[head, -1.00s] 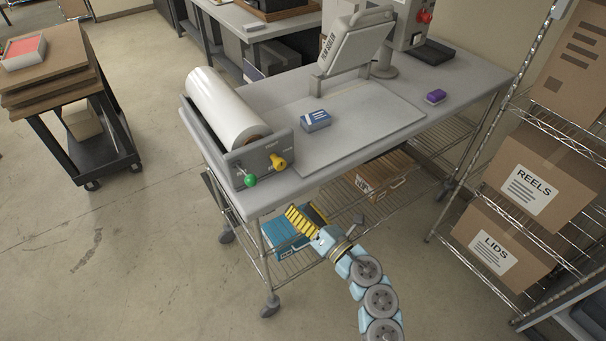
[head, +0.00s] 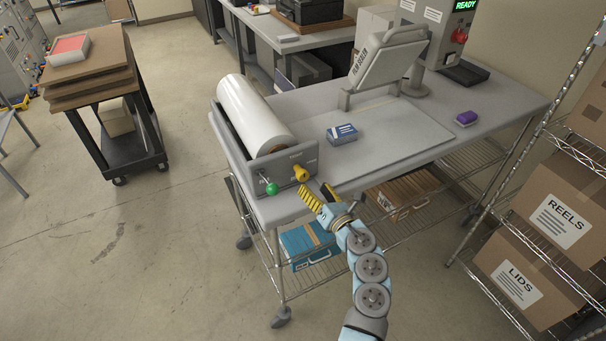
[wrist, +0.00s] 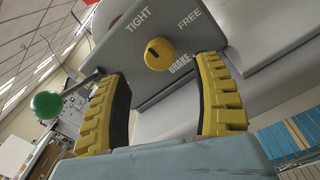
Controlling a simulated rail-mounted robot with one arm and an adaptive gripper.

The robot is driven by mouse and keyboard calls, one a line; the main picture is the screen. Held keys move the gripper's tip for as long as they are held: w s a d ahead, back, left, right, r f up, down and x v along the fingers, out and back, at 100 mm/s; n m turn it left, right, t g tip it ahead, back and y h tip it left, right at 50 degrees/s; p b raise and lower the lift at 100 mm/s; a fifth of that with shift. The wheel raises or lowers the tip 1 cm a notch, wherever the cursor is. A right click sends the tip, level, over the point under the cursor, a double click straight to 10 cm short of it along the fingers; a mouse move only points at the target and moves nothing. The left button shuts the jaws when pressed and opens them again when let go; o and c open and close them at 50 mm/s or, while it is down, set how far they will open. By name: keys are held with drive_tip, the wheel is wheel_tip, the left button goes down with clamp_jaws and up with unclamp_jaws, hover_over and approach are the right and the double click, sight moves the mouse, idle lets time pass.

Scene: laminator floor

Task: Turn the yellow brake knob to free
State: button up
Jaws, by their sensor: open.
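The yellow brake knob (head: 301,173) sits on the grey end plate of the film roll holder. In the wrist view the knob (wrist: 158,54) lies ahead, between and beyond the two yellow ribbed fingers. The labels TIGHT, FREE and BRAKE are printed around it. Which label it points to, I cannot tell. My gripper (head: 322,196) is open and empty, just in front and to the right of the knob in the head view. It also shows in the wrist view (wrist: 165,98), with a visible gap between fingertips and knob.
A green ball-ended lever (head: 271,188) sticks out left of the knob, and in the wrist view it is left of the fingers. The white film roll (head: 254,115) is behind the plate.

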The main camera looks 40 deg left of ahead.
sight(304, 177)
drive_tip(key=shift+x, duration=3.3)
clamp_jaws()
